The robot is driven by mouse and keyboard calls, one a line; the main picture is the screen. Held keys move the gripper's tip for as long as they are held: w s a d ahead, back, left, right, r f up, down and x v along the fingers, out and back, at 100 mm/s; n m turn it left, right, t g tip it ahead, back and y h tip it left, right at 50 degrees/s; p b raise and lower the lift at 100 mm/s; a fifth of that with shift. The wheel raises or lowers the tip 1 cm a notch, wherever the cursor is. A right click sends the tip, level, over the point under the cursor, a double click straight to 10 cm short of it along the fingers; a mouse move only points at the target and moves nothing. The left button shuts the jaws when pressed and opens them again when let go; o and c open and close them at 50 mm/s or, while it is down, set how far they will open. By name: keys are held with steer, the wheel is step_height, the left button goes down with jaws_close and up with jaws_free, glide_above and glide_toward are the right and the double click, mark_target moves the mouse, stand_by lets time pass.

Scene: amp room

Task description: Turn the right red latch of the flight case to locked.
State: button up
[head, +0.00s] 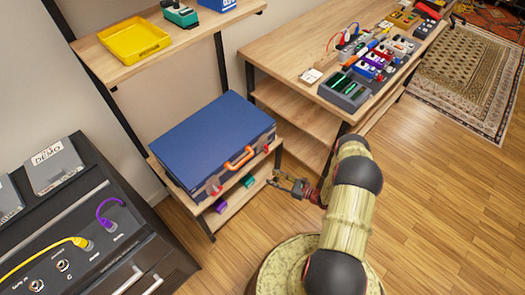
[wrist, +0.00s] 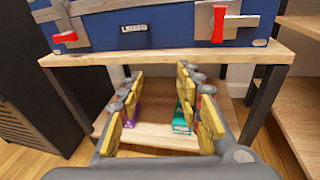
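The blue flight case (head: 210,135) lies on an upper wooden shelf board, with an orange handle (head: 240,159) on its front. In the wrist view, its right red latch (wrist: 218,24) stands upright on a metal plate. The left red latch (wrist: 65,38) lies roughly level. In the head view, the right latch (head: 266,148) is small near the case's right front corner. My gripper (head: 284,184) is in front of the shelf, below and right of that corner. In the wrist view, my gripper (wrist: 160,82) has its yellow-padded fingers apart, with nothing held, below the case and not touching the latch.
The shelf board edge (wrist: 170,56) lies between my fingers and the case. Purple and teal objects (wrist: 182,118) stand on the lower shelf. A dark post (wrist: 265,95) is at right. A pedal-covered table (head: 290,65) stands right of the shelf; open wooden floor (head: 430,190) is at right.

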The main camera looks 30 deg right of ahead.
mark_target(267, 150)
steer(key=w+d+r+m+t+h, duration=0.2)
steer(key=w+d+r+t+h, duration=0.1)
steer(key=w+d, duration=0.3)
steer(key=x, duration=0.2)
steer(key=b+x, duration=0.1)
steer(key=x, duration=0.1)
steer(key=r+x, duration=0.1)
steer(key=x, duration=0.2)
steer(key=shift+w, duration=0.1)
steer(key=shift+c, duration=1.2)
jaws_close()
